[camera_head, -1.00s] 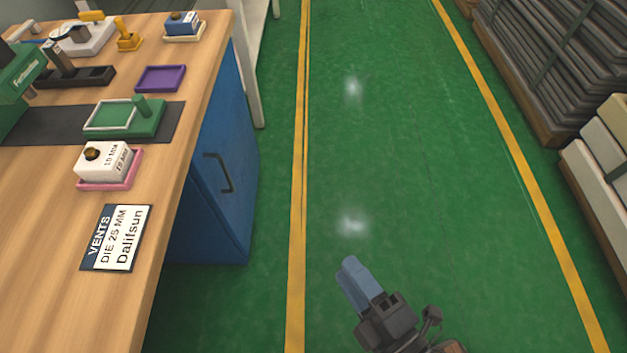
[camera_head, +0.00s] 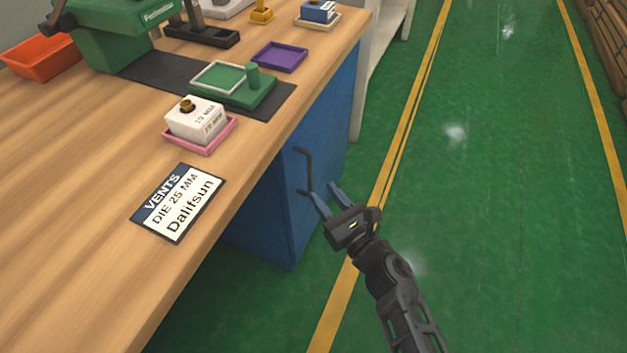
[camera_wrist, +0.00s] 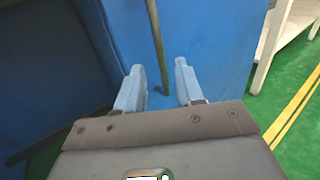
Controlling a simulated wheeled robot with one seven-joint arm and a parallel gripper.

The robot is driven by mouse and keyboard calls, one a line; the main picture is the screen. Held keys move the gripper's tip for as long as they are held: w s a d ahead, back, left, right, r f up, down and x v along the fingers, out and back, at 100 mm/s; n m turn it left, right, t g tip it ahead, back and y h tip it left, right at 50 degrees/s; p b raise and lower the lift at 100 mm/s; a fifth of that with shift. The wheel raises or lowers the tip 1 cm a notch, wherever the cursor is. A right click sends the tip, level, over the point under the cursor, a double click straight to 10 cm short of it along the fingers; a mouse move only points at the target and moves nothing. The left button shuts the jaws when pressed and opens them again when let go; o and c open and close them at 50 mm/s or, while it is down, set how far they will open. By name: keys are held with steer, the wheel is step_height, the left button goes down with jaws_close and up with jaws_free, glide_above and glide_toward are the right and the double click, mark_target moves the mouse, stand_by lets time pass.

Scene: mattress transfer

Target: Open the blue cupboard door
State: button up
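The blue cupboard door (camera_head: 318,140) is below the right edge of the wooden workbench and looks shut. Its dark bar handle (camera_head: 304,170) stands upright on the door face. My gripper (camera_head: 325,196) is open, with its two blue-grey fingers pointing at the door close to the lower end of the handle. In the wrist view the handle (camera_wrist: 157,45) runs down between the fingertips of my gripper (camera_wrist: 160,82), over the blue door (camera_wrist: 215,35). I cannot tell whether a finger touches it.
The workbench (camera_head: 60,170) overhangs the cupboard, with a sign (camera_head: 178,203), a white block (camera_head: 197,122) and a green tray (camera_head: 235,85) on top. A pale shelf frame (camera_head: 362,75) stands beyond the cupboard. The green floor (camera_head: 500,200) to the right is clear.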

mark_target(311, 177)
steer(key=b+x, duration=0.1)
steer(key=x, duration=0.4)
steer(key=shift+w+a, duration=0.25)
steer(key=shift+w, duration=0.05)
jaws_close()
stand_by(0.4)
